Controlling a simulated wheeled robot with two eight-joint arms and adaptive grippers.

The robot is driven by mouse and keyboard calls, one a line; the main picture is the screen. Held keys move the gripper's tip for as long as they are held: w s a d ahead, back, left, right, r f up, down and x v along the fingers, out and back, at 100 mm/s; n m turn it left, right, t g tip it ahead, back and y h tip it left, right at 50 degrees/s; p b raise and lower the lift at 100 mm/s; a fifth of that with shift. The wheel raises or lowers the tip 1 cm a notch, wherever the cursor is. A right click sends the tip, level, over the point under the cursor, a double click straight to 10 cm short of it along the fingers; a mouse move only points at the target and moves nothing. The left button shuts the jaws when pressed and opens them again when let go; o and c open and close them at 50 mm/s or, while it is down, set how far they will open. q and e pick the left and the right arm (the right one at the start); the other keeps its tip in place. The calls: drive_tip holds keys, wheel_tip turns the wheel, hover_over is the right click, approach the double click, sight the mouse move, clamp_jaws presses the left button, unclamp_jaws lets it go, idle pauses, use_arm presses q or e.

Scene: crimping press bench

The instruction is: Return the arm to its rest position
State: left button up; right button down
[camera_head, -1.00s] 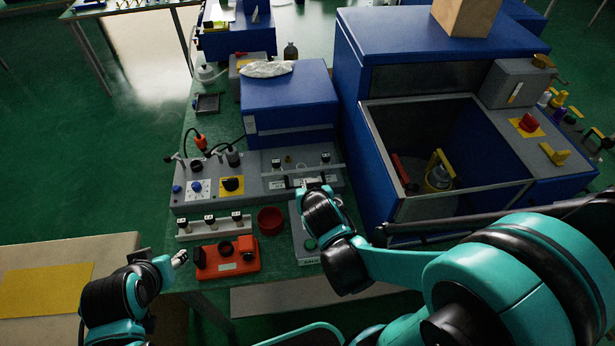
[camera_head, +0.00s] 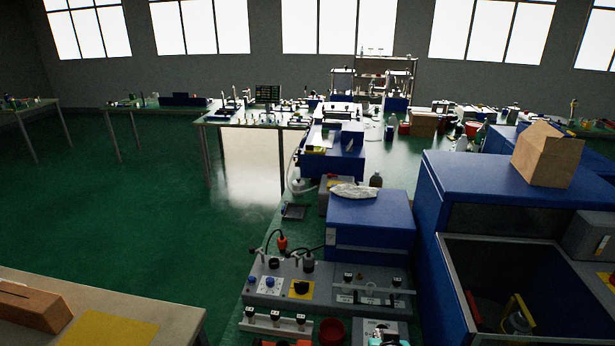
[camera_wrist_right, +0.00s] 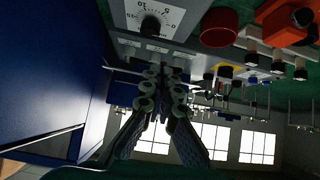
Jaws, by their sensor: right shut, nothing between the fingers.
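My right gripper (camera_wrist_right: 165,76) shows in the right wrist view, its two dark fingers closed together with nothing between them. It is close in front of a grey bench unit with a white dial plate (camera_wrist_right: 152,18), and I cannot tell whether it touches it. In the head view only a small teal piece of my right arm (camera_head: 385,338) shows at the bottom edge, over the bench. My left arm and gripper are outside both views.
A grey control panel (camera_head: 325,289), a red bowl (camera_head: 331,331) and a blue box (camera_head: 370,222) stand on the bench. A large blue open-fronted machine (camera_head: 428,225) stands to the right. An orange device (camera_wrist_right: 283,22) shows in the wrist view. Green floor at left is clear.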

drive_tip(key=s+r+n+g+y, duration=0.1)
drive_tip(key=s+r, duration=0.1)
drive_tip(key=s, duration=0.4)
drive_tip(key=s+a+r+g, duration=0.1)
drive_tip(key=s+r, duration=0.1)
drive_tip(key=s, duration=0.4)
drive_tip(key=shift+a+r+n+y, duration=0.2)
drive_tip(key=shift+r+n+y, duration=0.1)
drive_tip(key=shift+n+y, duration=0.1)
